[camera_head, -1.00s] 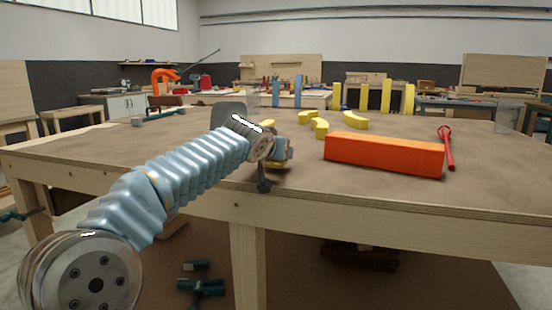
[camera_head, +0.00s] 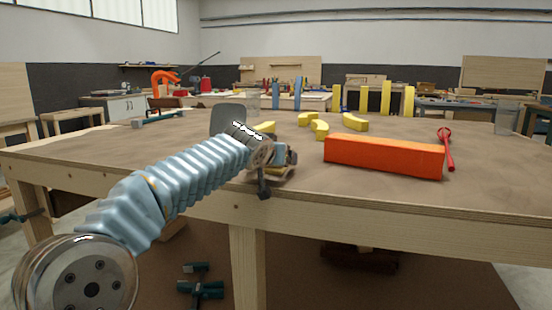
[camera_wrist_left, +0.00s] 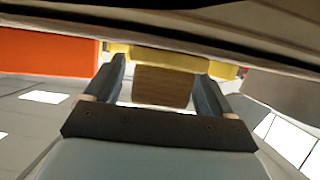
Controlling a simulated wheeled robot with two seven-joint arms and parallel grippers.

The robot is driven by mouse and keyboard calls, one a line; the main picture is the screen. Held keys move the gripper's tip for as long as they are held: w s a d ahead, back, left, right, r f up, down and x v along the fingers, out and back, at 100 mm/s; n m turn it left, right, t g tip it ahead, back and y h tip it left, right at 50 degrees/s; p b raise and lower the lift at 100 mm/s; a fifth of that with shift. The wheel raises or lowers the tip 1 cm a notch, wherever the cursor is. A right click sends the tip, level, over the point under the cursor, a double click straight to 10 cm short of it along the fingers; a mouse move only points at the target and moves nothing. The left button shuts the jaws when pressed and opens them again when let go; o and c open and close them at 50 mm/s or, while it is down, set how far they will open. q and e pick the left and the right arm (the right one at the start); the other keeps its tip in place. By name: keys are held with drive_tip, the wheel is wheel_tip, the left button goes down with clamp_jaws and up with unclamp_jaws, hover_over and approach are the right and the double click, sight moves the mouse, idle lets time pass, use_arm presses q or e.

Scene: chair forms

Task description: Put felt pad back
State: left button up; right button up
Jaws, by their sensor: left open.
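My left gripper (camera_head: 284,157) is at the front edge of the workbench, left of the orange block. In the wrist view my left gripper (camera_wrist_left: 160,85) is open, its fingers on either side of a brown piece (camera_wrist_left: 163,87). Whether they touch it I cannot tell. A yellow piece (camera_wrist_left: 165,60) lies across just beyond it, against the bench side. In the head view the wrist mostly hides these pieces. I cannot tell for sure which thing is the felt pad. My right gripper is not in view.
The orange block (camera_head: 384,156) lies on the workbench (camera_head: 500,175), with a red tool (camera_head: 446,150) beside it. Several yellow curved pieces (camera_head: 355,122) lie farther back. A clear container (camera_head: 506,118) stands at the right. The right front of the bench is clear.

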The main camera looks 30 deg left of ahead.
use_arm(q)
drive_tip(key=b+v, duration=0.1)
drive_tip(key=v, duration=1.1)
drive_tip(key=shift+f, duration=0.1)
